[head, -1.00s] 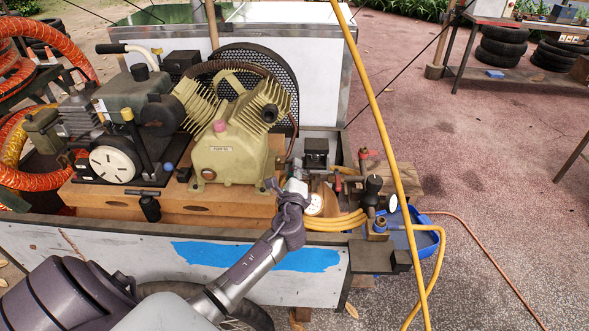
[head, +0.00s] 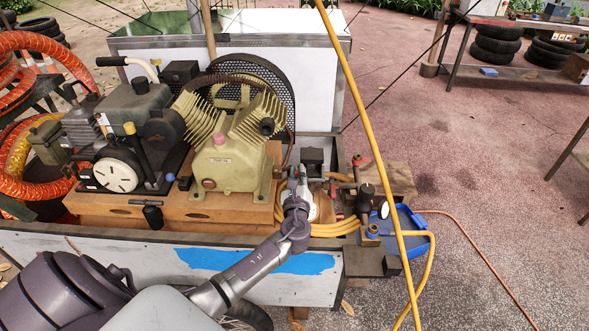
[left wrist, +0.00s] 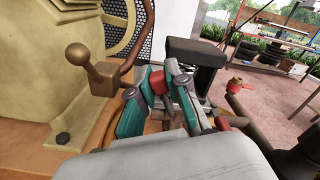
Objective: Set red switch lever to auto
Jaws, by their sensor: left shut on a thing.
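My left gripper (head: 298,182) is over the cart's tray, just right of the tan compressor pump and in front of the small black switch box (head: 313,156). In the left wrist view my left gripper (left wrist: 160,86) has its teal-padded fingers close around a small red piece, which looks like the red switch lever (left wrist: 158,81). The black box (left wrist: 196,50) stands just behind the fingertips. The fingers hide most of the lever, and I cannot read any markings for its position. My right gripper is not in view.
The tan pump (head: 228,160) stands close on the left. A brass knob (left wrist: 77,55) is left of the fingers in the wrist view. A red-handled valve (left wrist: 237,85) and pipework are to the right. A yellow hose (head: 372,110) hangs across the front right.

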